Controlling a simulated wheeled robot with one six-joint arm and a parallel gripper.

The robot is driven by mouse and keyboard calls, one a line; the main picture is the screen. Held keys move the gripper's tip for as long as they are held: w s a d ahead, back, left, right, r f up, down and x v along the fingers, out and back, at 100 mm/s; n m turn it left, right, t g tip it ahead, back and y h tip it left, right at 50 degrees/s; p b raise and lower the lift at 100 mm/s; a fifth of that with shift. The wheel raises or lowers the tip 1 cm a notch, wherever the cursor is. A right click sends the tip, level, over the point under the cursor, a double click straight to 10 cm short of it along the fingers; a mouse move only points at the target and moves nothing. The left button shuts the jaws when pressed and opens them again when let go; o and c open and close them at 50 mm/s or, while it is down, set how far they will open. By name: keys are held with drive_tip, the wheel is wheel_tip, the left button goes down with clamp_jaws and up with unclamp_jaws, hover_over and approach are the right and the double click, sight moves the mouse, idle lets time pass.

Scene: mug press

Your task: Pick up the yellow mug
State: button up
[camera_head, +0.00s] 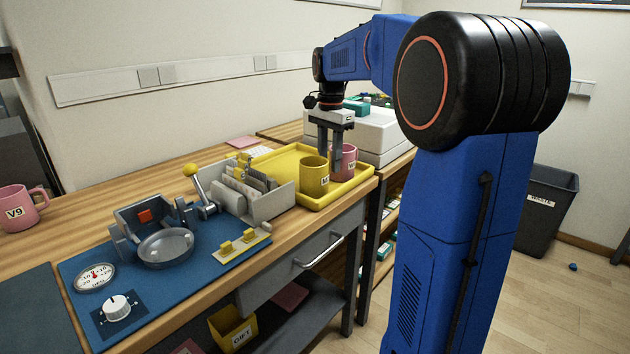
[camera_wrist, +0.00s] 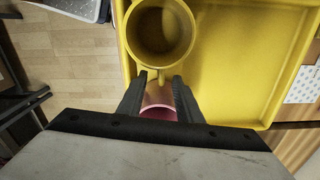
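The yellow mug (camera_head: 313,178) stands upright in the yellow tray (camera_head: 270,157) near its front edge. In the wrist view the yellow mug (camera_wrist: 162,32) is at the top, its opening facing me and its handle pointing down toward my gripper. My gripper (camera_wrist: 159,80) is open, with the handle's end between its two fingertips and gaps at both sides. In the head view my gripper (camera_head: 331,160) points straight down between the yellow mug and a pink mug (camera_head: 349,157). The pink mug (camera_wrist: 160,103) also shows between the fingers in the wrist view, partly hidden.
A grey box divider (camera_head: 272,204) stands left of the tray. A press with a round pan (camera_head: 165,247) sits on a blue mat further left. A second pink mug (camera_head: 18,210) is at the far left. A white machine (camera_head: 375,132) stands behind the tray.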

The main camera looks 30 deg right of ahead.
drive_tip(key=shift+f, duration=1.7)
clamp_jaws()
